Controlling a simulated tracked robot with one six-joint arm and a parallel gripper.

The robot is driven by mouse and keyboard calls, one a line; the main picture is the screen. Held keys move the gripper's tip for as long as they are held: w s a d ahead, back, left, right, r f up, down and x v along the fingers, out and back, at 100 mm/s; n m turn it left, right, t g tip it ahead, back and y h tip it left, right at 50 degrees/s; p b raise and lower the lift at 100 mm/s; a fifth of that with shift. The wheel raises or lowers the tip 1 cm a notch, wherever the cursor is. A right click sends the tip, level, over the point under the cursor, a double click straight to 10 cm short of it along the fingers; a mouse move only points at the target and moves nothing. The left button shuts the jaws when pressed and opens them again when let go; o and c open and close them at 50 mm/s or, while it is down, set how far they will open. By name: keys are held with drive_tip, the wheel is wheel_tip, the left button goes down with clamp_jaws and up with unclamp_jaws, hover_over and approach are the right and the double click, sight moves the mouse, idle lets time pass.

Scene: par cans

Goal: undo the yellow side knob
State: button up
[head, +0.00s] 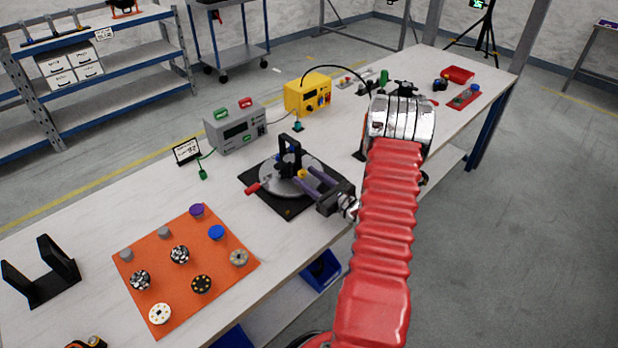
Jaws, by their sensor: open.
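The yellow side knob (302,174) is small and sits at the side of a black upright bracket (287,152). The bracket stands on a round silver plate (276,186) over a black square base (289,209). A red handle (253,188) sticks out at the plate's left. My gripper (305,178) is open, with its two purple fingers reaching in from the right. The fingertips are close to the knob, one on each side of it in the picture. I cannot tell whether they touch it.
An orange mat (185,270) with several knobs and discs lies at front left, near a black U-shaped stand (40,272). A grey meter box (235,128) and a yellow box (308,94) stand behind.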

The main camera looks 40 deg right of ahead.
drive_tip(key=shift+w, duration=0.1)
drive_tip(key=shift+c, duration=0.3)
drive_tip(key=c, duration=1)
drive_tip(key=shift+n, duration=0.3)
drive_tip(key=shift+n, duration=2.1)
drive_tip(key=o, duration=1.1)
drive_tip(key=shift+c, duration=0.2)
